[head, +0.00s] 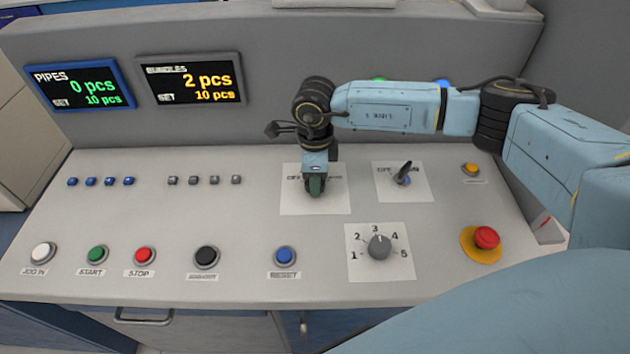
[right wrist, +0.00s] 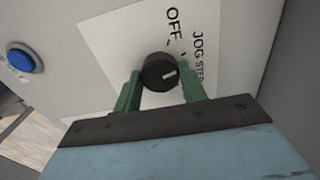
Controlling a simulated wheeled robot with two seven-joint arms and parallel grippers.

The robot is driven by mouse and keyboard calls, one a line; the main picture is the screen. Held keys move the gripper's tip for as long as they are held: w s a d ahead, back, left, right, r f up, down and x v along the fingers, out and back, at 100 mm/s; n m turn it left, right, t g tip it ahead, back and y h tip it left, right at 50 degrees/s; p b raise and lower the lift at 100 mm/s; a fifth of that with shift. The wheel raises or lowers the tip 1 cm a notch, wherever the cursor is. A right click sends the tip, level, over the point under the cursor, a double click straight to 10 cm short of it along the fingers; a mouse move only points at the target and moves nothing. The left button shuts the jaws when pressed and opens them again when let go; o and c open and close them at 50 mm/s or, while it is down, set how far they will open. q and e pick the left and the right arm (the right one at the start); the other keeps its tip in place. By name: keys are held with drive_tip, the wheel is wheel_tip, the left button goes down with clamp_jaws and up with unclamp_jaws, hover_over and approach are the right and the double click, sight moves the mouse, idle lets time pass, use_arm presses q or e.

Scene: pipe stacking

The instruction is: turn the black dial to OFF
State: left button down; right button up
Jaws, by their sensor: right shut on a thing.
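The black dial (right wrist: 160,72) shows in the right wrist view, on a white label plate (right wrist: 112,40) with the words OFF and JOG STEP. A short white line on the dial points to the right of that picture, toward the JOG STEP side rather than at OFF. My right gripper (right wrist: 160,92) has its green fingers on either side of the dial and is shut on it. In the head view my right gripper (head: 315,187) reaches down onto the plate (head: 290,203) and hides the dial. My left gripper is not in view.
To the right stands another black switch (head: 403,173) on its own plate. Nearer are a grey 1-to-5 knob (head: 380,247), a red emergency button (head: 486,238) and a blue RESET button (head: 285,256). Two displays (head: 190,80) stand at the back left.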

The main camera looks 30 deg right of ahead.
drive_tip(key=n+b, duration=0.2)
drive_tip(key=n, duration=0.1)
drive_tip(key=shift+f+n+b, duration=0.1)
drive_tip(key=shift+n+b, duration=0.2)
drive_tip(key=shift+n, duration=0.1)
drive_tip(key=n+b, duration=0.2)
drive_tip(key=n, duration=0.1)
drive_tip(key=shift+n+b, duration=0.3)
drive_tip(key=shift+n, duration=0.1)
drive_tip(key=shift+n+b, duration=0.3)
drive_tip(key=shift+n, duration=0.2)
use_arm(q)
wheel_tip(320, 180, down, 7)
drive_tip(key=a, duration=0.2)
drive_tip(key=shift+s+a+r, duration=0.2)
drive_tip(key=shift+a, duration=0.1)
use_arm(e)
drive_tip(key=shift+n, duration=0.4)
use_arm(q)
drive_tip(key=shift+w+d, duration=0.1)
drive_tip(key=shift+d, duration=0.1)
use_arm(e)
drive_tip(key=shift+r, duration=0.2)
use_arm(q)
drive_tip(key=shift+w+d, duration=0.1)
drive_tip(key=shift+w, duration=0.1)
use_arm(e)
drive_tip(key=o, duration=1)
drive_tip(key=shift+f, duration=0.1)
